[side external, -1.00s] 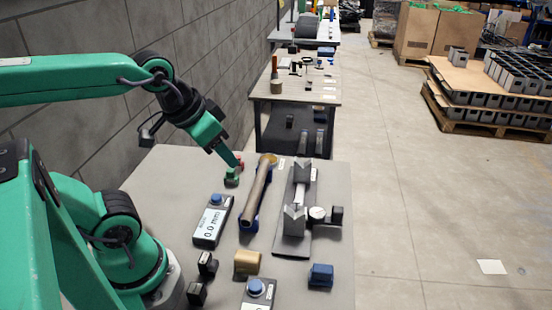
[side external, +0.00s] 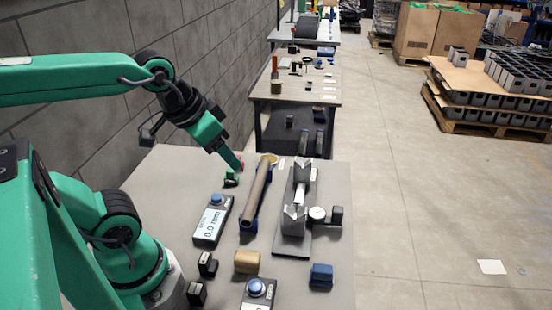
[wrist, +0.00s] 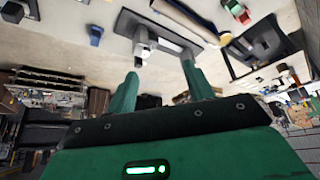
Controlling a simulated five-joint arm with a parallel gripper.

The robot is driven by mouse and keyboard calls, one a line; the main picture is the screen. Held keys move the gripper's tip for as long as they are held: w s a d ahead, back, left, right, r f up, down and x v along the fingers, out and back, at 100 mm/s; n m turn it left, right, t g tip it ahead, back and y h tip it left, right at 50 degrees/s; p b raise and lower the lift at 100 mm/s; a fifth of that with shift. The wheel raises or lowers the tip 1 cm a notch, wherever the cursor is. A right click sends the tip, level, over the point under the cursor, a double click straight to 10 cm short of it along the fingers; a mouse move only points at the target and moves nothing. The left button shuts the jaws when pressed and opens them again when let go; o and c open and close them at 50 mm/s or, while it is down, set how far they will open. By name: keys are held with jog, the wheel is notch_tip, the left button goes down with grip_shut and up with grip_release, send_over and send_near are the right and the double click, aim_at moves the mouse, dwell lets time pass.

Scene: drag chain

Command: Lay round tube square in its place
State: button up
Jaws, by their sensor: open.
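The round tube (side external: 257,192) is a brownish-grey bar lying lengthwise on low blue supports (side external: 249,224). Part of it also shows at the top of the wrist view (wrist: 187,13). To its right stands a grey fixture with two V-blocks, a near one (side external: 294,220) and a far one (side external: 301,174), on a dark plate. No tube lies across them. My gripper (side external: 237,164) is above the table's far left part, left of the tube's far end and apart from it. In the wrist view my gripper (wrist: 160,78) is open, with nothing held between its fingers.
A small green and red object (side external: 232,179) sits just below my gripper. Display boxes (side external: 212,220), a tan block (side external: 247,261), a blue block (side external: 321,275) and small black blocks (side external: 207,264) stand around the tube. A round-faced gauge (side external: 317,213) adjoins the fixture.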

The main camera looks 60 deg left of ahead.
jog(key=w, duration=0.1)
jog(key=n+g, duration=0.5)
jog(key=n, duration=0.4)
send_over(257, 186)
notch_tip(257, 186, down, 12)
jog(key=shift+d+f, duration=0.1)
jog(key=shift+f, duration=0.05)
jog(key=shift+w+a+f+g, duration=0.15)
jog(key=shift+a+f+g, duration=0.15)
jog(key=shift+f, duration=0.15)
jog(key=shift+d+f, duration=0.1)
jog(key=shift+f, duration=3.8)
grip_shut()
